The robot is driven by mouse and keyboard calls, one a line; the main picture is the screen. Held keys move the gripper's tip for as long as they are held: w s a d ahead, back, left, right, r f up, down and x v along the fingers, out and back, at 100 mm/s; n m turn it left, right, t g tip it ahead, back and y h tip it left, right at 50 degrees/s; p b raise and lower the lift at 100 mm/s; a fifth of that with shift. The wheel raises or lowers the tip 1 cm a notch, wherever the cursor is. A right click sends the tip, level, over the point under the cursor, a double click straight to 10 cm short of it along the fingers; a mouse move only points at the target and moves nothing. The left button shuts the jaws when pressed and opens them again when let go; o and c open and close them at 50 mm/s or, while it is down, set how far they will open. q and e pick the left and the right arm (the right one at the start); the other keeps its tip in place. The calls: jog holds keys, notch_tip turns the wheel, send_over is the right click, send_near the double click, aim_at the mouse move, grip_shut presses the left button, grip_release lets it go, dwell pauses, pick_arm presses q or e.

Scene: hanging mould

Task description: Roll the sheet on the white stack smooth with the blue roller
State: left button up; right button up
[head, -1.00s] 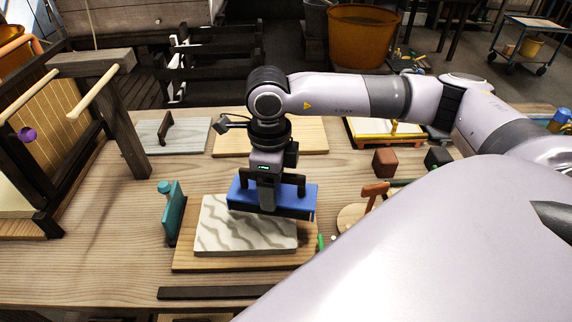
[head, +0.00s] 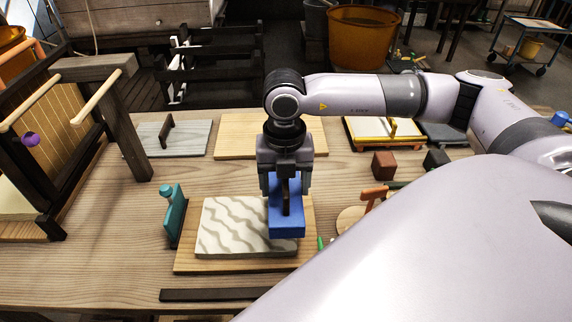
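The white stack (head: 240,225), with a sheet marked by grey wavy ridges on top, lies on a light wooden board. The ridges show on the left and middle of the sheet. My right gripper (head: 287,195) points down over the stack's right end and is shut on the dark handle of the blue roller (head: 287,224). The roller lies lengthwise toward the camera and hides the sheet's right part. Whether it touches the sheet I cannot tell. My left gripper is not in view.
A teal upright tool (head: 176,217) stands just left of the board. A dark wooden frame (head: 112,120) with pegs is at the left. A dark strip (head: 210,294) lies in front. A red-brown block (head: 384,164) and an orange-handled tool (head: 374,195) are to the right.

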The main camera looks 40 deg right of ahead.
jog(key=w+a+f+b, duration=0.1)
jog(key=w+a, duration=0.2)
jog(key=a, duration=0.1)
jog(key=w+a+f+b, duration=0.1)
jog(key=w+a, duration=0.2)
jog(key=a, duration=0.2)
jog(key=w+a+f+b, duration=0.1)
jog(key=w+a, duration=0.3)
jog(key=shift+w+a+f, duration=0.1)
jog(key=shift+a+f, duration=0.1)
jog(key=shift+f+b, duration=0.6)
jog(key=shift+f+b, duration=0.55)
jog(key=shift+f, duration=0.15)
dwell(0.6)
